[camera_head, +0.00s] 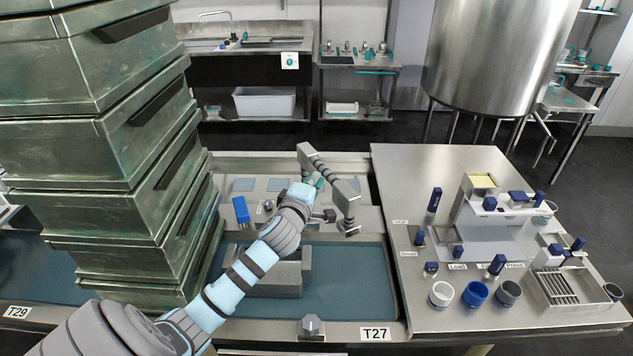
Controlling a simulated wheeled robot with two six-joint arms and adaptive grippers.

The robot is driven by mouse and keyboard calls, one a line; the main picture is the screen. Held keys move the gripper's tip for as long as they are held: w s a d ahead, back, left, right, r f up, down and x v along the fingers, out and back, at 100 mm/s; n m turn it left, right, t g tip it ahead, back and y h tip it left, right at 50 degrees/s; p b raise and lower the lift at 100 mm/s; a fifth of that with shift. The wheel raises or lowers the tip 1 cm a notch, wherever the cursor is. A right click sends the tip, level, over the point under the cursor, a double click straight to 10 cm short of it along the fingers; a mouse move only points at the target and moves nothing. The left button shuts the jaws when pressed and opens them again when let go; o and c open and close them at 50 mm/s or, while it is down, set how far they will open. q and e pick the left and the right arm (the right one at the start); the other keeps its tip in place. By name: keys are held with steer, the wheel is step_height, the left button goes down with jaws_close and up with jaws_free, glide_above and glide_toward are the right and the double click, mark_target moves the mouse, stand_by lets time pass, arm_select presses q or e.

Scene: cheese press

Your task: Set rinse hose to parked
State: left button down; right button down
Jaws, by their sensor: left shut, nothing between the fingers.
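My left arm reaches in from the lower left over the middle station, and its gripper (349,229) is above the rear of the blue-grey basin (350,275). The gripper is shut, with nothing between its fingers. A small teal piece (319,182) shows close beside my wrist, partly hidden; I cannot tell what it belongs to. A blue block-like piece (241,209) stands on the ledge behind the basin, left of my wrist. I cannot make out the rinse hose for certain. My right gripper does not show.
Tall stacked metal bins (120,150) stand close on the left. A steel worktable (420,165) on the right holds blue-handled tools, cups (475,293) and a rack (560,288). A grey block (275,280) sits in the basin behind my forearm. A large steel tank (495,50) stands behind.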

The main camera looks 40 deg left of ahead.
arm_select(q)
steer(key=shift+w+d, duration=0.2)
steer(key=shift+w, duration=0.1)
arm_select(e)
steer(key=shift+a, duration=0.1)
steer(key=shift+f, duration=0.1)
